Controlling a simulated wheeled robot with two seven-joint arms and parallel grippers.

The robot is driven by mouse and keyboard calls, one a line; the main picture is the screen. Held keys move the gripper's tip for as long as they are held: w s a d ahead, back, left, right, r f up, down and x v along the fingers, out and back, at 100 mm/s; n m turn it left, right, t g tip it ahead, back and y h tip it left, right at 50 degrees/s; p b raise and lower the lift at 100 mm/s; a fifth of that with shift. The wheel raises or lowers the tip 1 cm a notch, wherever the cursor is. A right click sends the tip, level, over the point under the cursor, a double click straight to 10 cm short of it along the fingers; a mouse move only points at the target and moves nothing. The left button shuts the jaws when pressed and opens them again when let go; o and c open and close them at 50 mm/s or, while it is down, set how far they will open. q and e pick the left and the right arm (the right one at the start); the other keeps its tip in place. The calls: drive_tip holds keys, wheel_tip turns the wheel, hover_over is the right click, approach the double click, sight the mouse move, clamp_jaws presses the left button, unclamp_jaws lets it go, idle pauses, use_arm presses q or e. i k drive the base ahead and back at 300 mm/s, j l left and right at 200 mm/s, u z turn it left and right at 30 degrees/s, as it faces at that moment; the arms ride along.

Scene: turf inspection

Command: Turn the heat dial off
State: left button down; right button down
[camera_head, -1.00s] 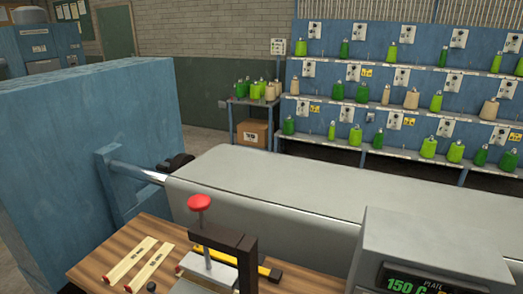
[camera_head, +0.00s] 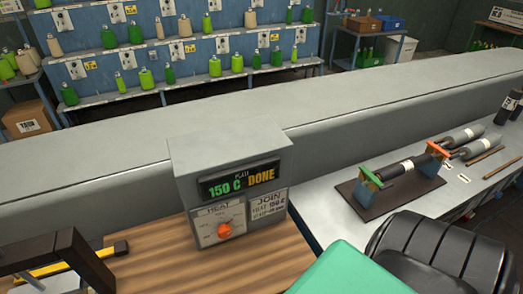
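The heat dial (camera_head: 224,230) is an orange knob on a pale panel marked HEAT, low on the front of a grey control box (camera_head: 230,150). Its pointer direction is too small to read. Nothing touches the dial.
The box stands on a wooden bench (camera_head: 262,265), with a black-framed press (camera_head: 60,255) to its left. A grey conveyor (camera_head: 370,100) runs behind. A side table (camera_head: 325,215) holds a fixture with dark rollers (camera_head: 410,170).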

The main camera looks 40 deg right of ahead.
sight(224, 231)
drive_tip(key=z, duration=0.95)
drive_tip(key=k+l+u, duration=0.15)
drive_tip(key=l, duration=0.35)
drive_tip(key=l+u, duration=0.1)
drive_tip(key=l, duration=0.4)
drive_tip(key=k, duration=0.05)
